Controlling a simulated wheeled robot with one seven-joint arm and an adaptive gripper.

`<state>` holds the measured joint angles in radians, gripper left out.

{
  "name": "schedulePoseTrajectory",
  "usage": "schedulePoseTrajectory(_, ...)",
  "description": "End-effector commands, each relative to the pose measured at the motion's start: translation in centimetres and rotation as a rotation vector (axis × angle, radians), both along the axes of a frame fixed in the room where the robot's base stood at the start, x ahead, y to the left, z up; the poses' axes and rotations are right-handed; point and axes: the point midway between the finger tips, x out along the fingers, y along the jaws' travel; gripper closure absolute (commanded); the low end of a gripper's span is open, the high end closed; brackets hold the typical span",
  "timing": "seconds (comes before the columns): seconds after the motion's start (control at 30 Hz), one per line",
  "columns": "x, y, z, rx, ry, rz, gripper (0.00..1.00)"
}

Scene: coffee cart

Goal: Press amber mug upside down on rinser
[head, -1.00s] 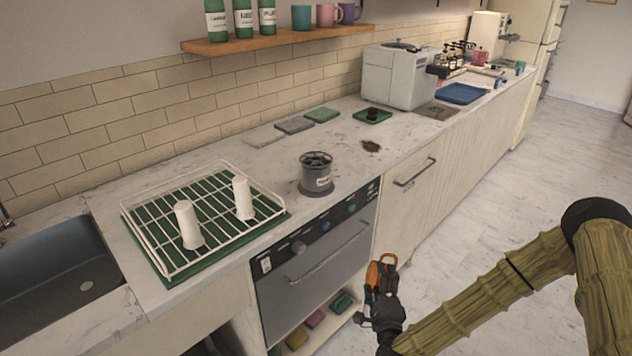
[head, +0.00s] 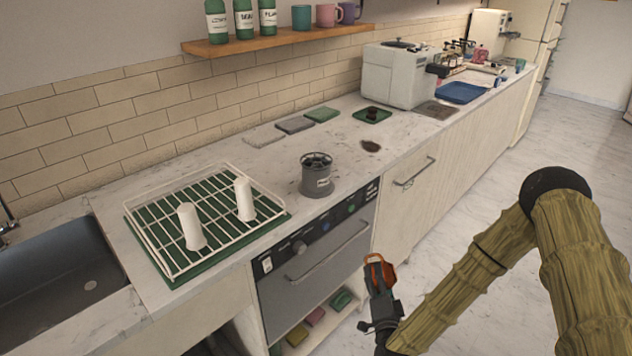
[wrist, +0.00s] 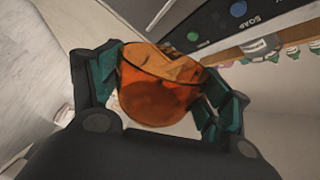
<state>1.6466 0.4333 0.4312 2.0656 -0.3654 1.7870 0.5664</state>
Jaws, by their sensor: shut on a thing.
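The amber mug (head: 380,273) is in my gripper (head: 374,288), in front of the counter beside the oven front and below the counter top. In the wrist view the glassy orange mug (wrist: 155,92) sits between the two dark, teal-padded fingers of the gripper (wrist: 165,95), which are shut on it. The mug looks tilted; I cannot tell clearly which way its mouth points. A grey round device with a dark spoked top, which looks like the rinser (head: 317,178), stands on the counter near its front edge, up and left of the mug and apart from it. Its label is too small to read.
The sink (head: 60,270) is at far left.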

Motion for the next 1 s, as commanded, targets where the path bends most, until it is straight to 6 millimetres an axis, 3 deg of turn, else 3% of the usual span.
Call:
schedulePoseTrajectory(0.13, 0.01, 0.0, 0.05, -0.095, -0.001, 0.0, 0.51)
schedulePoseTrajectory(0.47, 0.02, 0.01, 0.05, -0.121, -0.001, 0.0, 0.51)
schedulePoseTrajectory(1.0, 0.01, 0.01, 0.03, -0.62, -0.001, 0.001, 0.51)
